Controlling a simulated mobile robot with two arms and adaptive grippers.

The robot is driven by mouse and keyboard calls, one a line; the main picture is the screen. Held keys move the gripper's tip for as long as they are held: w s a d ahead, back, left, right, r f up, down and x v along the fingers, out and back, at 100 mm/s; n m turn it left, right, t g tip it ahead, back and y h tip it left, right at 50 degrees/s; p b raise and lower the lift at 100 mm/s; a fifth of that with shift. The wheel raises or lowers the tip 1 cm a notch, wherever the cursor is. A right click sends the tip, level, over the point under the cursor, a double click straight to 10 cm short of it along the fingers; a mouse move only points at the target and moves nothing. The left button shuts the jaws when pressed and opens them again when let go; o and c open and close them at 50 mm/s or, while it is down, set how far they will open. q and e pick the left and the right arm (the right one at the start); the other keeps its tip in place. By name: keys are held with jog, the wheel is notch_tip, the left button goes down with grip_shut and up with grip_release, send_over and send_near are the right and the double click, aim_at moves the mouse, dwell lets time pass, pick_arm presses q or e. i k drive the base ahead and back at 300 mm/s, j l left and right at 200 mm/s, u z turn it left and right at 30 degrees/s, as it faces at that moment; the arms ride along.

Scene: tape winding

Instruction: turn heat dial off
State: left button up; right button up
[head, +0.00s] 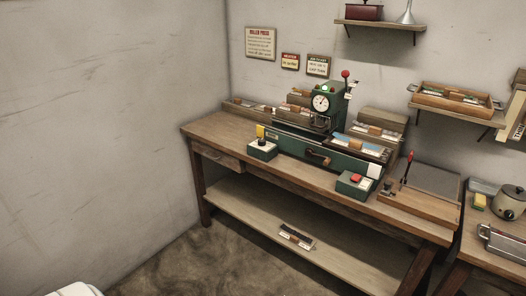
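A small green box with a black knob on its pale top (262,148) stands at the front left of the workbench; this looks like the heat dial, with a small yellow tag behind it. Which way the knob points is too small to tell. Behind it is a green press machine (318,126) with a round white gauge (321,102) and an upright red-knobbed lever (345,75). A second green box with a red button (356,180) sits to the right on the bench front. Neither of my grippers is in view.
The wooden workbench (225,130) stands against the wall, with a low shelf (255,222) below. A board with a red-handled lever (408,170) is at its right end. A side table with a pot (508,202) is at far right.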

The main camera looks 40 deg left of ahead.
aim_at(261, 141)
jog(key=i+j, duration=0.2)
jog(key=j, duration=0.15)
jog(key=i+j, duration=0.2)
jog(key=j, duration=0.2)
jog(key=i+j, duration=0.2)
jog(key=j, duration=0.15)
jog(key=i+j, duration=0.2)
jog(key=j, duration=0.2)
